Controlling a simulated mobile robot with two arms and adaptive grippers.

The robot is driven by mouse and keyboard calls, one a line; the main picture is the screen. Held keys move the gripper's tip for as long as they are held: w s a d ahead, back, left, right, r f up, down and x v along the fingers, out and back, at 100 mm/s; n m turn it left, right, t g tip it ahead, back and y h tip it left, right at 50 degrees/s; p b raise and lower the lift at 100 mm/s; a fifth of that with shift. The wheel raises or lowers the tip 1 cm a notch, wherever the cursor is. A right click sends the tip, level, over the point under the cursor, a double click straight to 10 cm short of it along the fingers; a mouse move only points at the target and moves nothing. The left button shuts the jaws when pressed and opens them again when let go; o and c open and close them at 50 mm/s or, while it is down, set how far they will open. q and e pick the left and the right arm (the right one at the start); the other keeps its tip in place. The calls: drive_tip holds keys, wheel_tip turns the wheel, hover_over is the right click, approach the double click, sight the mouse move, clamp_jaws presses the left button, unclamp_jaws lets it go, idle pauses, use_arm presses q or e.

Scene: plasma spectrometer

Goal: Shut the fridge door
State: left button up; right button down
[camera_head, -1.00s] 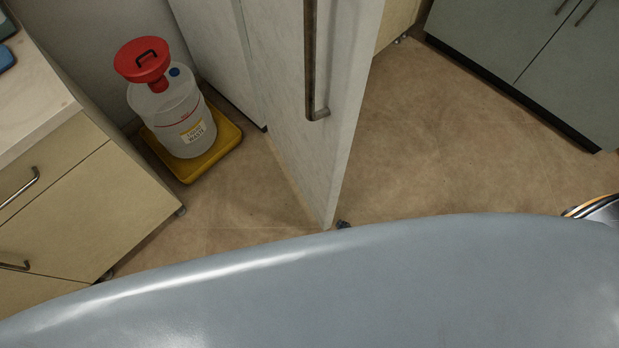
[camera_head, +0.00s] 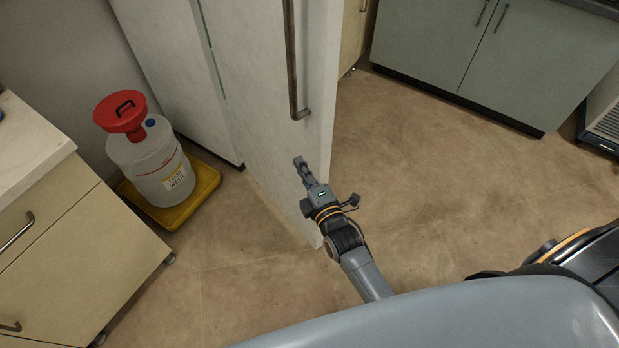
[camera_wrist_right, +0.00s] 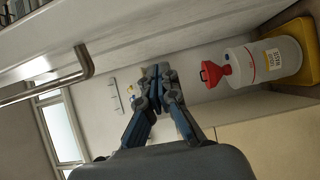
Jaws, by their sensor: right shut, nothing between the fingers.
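The white fridge door (camera_head: 258,105) stands swung out from the fridge body (camera_head: 170,70) in the head view. Its long metal handle (camera_head: 291,60) is on its upper part. My right gripper (camera_head: 299,163) is shut and empty, in front of the door's lower part, below the handle's end. I cannot tell whether it touches the door. In the right wrist view the closed fingers (camera_wrist_right: 157,76) are in the middle, with the door (camera_wrist_right: 150,28) above them and the handle (camera_wrist_right: 62,80) at the left. My left gripper is not in view.
A waste container (camera_head: 155,165) with a red funnel stands in a yellow tray (camera_head: 205,190) on the floor. Wooden drawers (camera_head: 80,245) are at the left. Grey-green cabinets (camera_head: 440,50) are at the back right. The floor (camera_head: 420,170) right of the door is open.

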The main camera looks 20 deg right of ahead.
sight(308, 150)
drive_tip(key=w+d, duration=0.1)
drive_tip(key=w, duration=0.1)
drive_tip(key=w+d+p, duration=0.1)
drive_tip(key=w+d, duration=0.1)
drive_tip(key=shift+w+d, duration=0.15)
drive_tip(key=shift+w, duration=0.15)
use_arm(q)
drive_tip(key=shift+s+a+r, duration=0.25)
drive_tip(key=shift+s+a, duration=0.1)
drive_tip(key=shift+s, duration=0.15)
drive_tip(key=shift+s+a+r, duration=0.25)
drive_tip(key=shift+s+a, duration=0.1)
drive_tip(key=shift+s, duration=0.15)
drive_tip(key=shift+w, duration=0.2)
